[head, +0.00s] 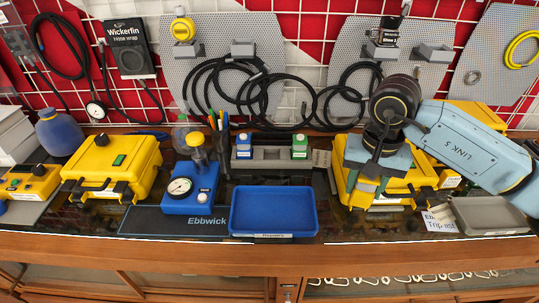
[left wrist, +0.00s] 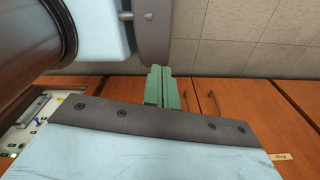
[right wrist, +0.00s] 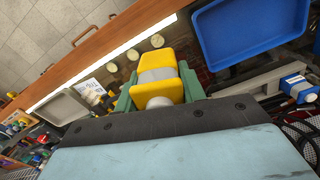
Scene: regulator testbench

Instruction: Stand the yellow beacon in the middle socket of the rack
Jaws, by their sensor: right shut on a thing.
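The rack (head: 270,163) is a grey block behind the blue tray. My right gripper (head: 366,186) is over the right yellow case, right of the rack. In the right wrist view its green fingers are shut on the yellow beacon (right wrist: 156,62), a yellow block with a grey band. In the head view the beacon is hard to make out against the case. My left gripper (left wrist: 159,88) shows only in the left wrist view, fingers together, empty.
The blue tray (head: 273,232) lies in front of the rack. A blue regulator with a gauge (head: 191,187) stands to the left. The right yellow case (head: 415,185) and a grey tray (head: 490,230) are on the right. Cables hang behind the rack.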

